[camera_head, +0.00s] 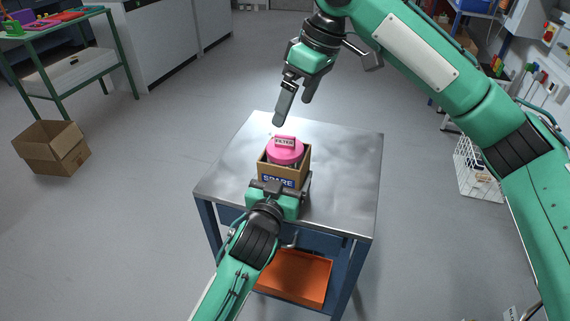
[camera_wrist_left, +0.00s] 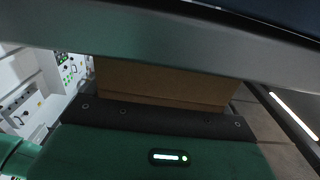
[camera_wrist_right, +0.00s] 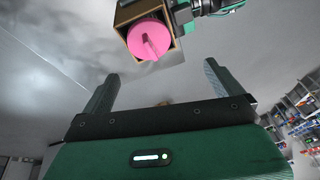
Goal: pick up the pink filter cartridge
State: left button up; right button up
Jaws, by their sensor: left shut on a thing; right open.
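The pink filter cartridge (camera_head: 284,152) sits in a small open cardboard box marked SPARE (camera_head: 278,182) on a metal-topped table. A tab marked FILTER stands on its top. My left gripper (camera_head: 278,190) is shut on the near side of the box; in the left wrist view the cardboard (camera_wrist_left: 165,84) fills the space by the jaws. My right gripper (camera_head: 292,108) is open and empty, above and behind the box, apart from it. In the right wrist view the pink cartridge (camera_wrist_right: 149,38) shows in the box, beyond the two open fingers (camera_wrist_right: 158,85).
The steel table top (camera_head: 345,160) is otherwise clear. An orange tray (camera_head: 295,277) lies on the shelf below. An open cardboard box (camera_head: 50,148) stands on the floor at left, near a green workbench (camera_head: 60,40). A white wire basket (camera_head: 478,170) is at right.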

aim_at(287, 136)
jog(key=f+n, duration=0.2)
jog(key=f, duration=0.1)
jog(key=f+n, duration=0.1)
jog(key=f, duration=0.1)
jog(key=shift+w+a+t+y, duration=0.25)
jog(key=shift+w+t+y, duration=0.05)
jog(key=shift+y, duration=0.1)
jog(key=shift+w+x, duration=0.15)
jog(key=shift+x, duration=1.2)
jog(key=shift+w+x, duration=0.1)
jog(key=shift+x, duration=1.2)
jog(key=shift+d, duration=0.15)
jog(key=c, duration=1.5)
jog(key=shift+o, duration=0.2)
notch_tip(287, 136, up, 18)
pick_arm(q)
jog(key=o, duration=1)
jog(key=shift+c, duration=0.2)
